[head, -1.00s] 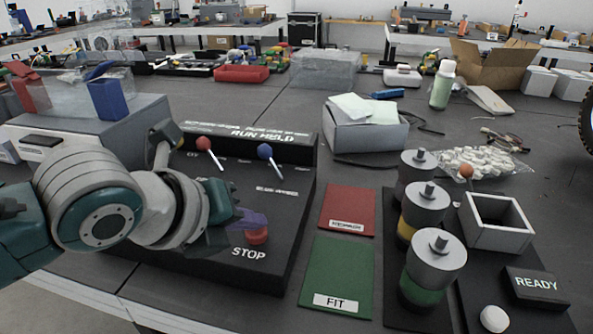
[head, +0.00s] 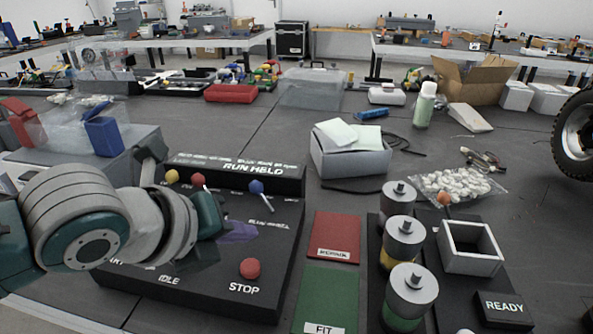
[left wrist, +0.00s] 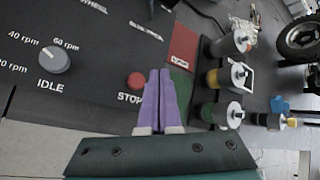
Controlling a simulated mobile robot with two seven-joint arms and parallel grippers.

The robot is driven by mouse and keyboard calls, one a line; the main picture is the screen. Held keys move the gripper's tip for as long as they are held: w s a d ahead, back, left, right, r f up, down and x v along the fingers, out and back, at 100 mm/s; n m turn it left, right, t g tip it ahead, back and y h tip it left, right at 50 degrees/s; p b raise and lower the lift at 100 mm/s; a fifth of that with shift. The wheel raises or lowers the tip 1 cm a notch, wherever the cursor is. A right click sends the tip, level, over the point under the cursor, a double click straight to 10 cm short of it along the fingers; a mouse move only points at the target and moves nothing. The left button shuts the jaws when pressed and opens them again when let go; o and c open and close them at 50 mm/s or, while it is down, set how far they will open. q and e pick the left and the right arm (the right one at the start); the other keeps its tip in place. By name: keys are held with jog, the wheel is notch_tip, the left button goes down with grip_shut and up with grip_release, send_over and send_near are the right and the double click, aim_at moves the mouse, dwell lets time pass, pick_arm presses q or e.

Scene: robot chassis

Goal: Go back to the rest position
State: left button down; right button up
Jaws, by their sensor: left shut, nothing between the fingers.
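My left gripper (head: 240,233) shows at the left of the head view, over the black control panel (head: 215,290). Its purple fingers are together and empty; they also show in the left wrist view (left wrist: 158,98). The red STOP button (head: 249,268) lies below and to the right of the fingertips in the head view, and the fingers look apart from it. In the left wrist view the STOP button (left wrist: 136,81) is just left of the fingers. My right gripper is in neither view.
Red (head: 334,237) and green (head: 326,297) mats lie right of the panel. Several grey-topped cylinders (head: 404,237) stand beyond them, near a square open box (head: 471,246) and a READY block (head: 505,309). A grey box with papers (head: 350,157) sits behind. A dial (left wrist: 55,60) is on the panel.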

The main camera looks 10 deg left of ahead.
pick_arm(q)
jog(key=s+d+r+n+g+p, duration=0.2)
jog(key=s+r+n+p, duration=0.3)
jog(key=s+n, duration=0.65)
jog(key=s+a+r+n+g+y+p, duration=0.2)
jog(key=s+a+r+n, duration=0.15)
jog(key=s+n, duration=0.45)
jog(key=s+a+r+n+g+y+p, duration=0.1)
jog(key=s+a+r+n+p, duration=0.3)
jog(key=n, duration=0.6)
notch_tip(320, 180, up, 36)
jog(key=p, duration=3.5)
jog(key=shift+s+m, duration=0.4)
jog(key=shift+m, duration=0.05)
jog(key=shift+f, duration=0.15)
